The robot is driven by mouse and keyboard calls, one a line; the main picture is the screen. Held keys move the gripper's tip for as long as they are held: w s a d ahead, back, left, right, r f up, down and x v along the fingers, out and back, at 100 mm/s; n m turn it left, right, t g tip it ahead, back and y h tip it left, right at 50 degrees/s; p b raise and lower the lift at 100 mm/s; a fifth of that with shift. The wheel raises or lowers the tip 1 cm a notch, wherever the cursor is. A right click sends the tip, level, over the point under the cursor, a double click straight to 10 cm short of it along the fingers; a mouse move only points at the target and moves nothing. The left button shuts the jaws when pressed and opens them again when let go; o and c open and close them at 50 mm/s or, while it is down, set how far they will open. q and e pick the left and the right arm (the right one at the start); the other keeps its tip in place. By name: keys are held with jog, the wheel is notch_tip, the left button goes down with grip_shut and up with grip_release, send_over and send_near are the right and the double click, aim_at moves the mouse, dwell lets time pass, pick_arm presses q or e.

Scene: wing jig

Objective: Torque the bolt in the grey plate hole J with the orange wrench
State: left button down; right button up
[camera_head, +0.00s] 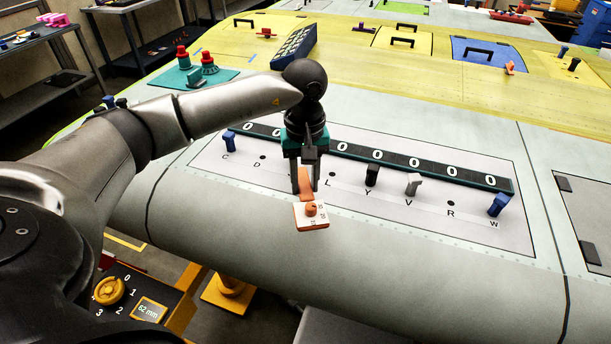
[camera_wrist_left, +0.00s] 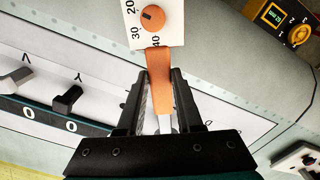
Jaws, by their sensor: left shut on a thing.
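The orange wrench (camera_head: 306,181) has a white block with an orange dial (camera_head: 311,211) at its near end. In the left wrist view its handle (camera_wrist_left: 159,80) runs between my fingers, and the dial numbers 20, 30 and 40 show. My left gripper (camera_head: 305,188) is shut on the wrench handle, above the front part of the grey plate (camera_head: 400,213). The plate carries letters C, D, L, Y, V, R and W. The J letter, its hole and any bolt there are hidden behind my gripper and the wrench. Whether the wrench touches a bolt cannot be told. My right gripper is not in view.
Knobs stand on the plate: blue (camera_head: 229,141) at C, black (camera_head: 372,174) at Y, grey (camera_head: 413,184) at V, blue (camera_head: 498,204) at W. A dark strip with zeros (camera_head: 420,167) runs behind them. A teal mat (camera_head: 166,80) holds red-topped items.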

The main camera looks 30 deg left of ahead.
pick_arm(q)
jog(key=shift+f+b, duration=0.3)
jog(key=shift+f, duration=0.55)
jog(key=shift+f+b, duration=0.15)
jog(key=shift+b, duration=0.2)
jog(key=shift+f+b, duration=0.6)
jog(key=shift+s+a+f+m+b, duration=0.15)
jog(key=shift+s+a+m+b, duration=0.65)
jog(key=shift+a+m, duration=0.35)
jog(key=shift+d, duration=0.1)
